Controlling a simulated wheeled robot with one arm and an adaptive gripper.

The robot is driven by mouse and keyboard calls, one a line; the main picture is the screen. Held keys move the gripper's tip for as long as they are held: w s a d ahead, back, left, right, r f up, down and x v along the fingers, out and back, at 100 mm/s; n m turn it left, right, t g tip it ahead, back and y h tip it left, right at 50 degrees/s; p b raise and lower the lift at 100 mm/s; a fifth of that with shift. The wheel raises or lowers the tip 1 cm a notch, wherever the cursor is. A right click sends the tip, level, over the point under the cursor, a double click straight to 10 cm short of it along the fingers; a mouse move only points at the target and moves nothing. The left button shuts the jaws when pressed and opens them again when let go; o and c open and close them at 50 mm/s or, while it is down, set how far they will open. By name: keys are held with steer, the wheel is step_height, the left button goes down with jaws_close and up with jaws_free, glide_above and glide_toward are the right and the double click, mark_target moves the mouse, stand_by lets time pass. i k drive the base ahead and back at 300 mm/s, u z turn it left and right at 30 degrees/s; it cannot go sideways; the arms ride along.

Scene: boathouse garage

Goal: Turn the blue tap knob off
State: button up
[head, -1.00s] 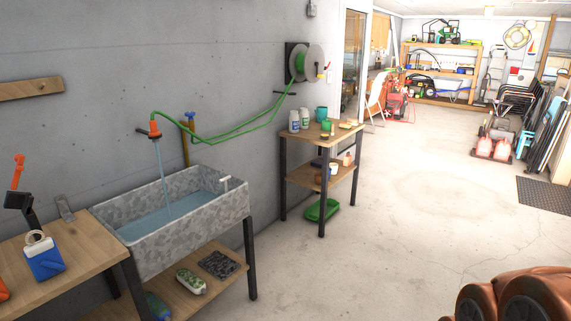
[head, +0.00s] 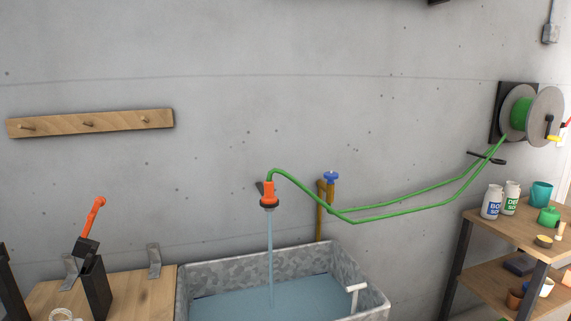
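The blue tap knob (head: 331,177) sits on top of a brass-coloured pipe (head: 320,212) against the wall, behind the metal sink (head: 345,262). A green hose (head: 390,213) runs past the tap, from the wall reel to an orange nozzle (head: 268,194). A stream of water (head: 270,250) falls from the nozzle into the water in the sink. My gripper is not in view.
A wooden bench (head: 140,294) stands left of the sink. A wooden shelf unit (head: 512,230) with bottles and pots stands to the right. The hose reel (head: 528,112) and a peg rail (head: 90,122) are on the wall.

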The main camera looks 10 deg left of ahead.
mark_target(331, 176)
steer(key=u, duration=0.6)
steer(key=i, duration=1.45)
steer(key=u, duration=0.6)
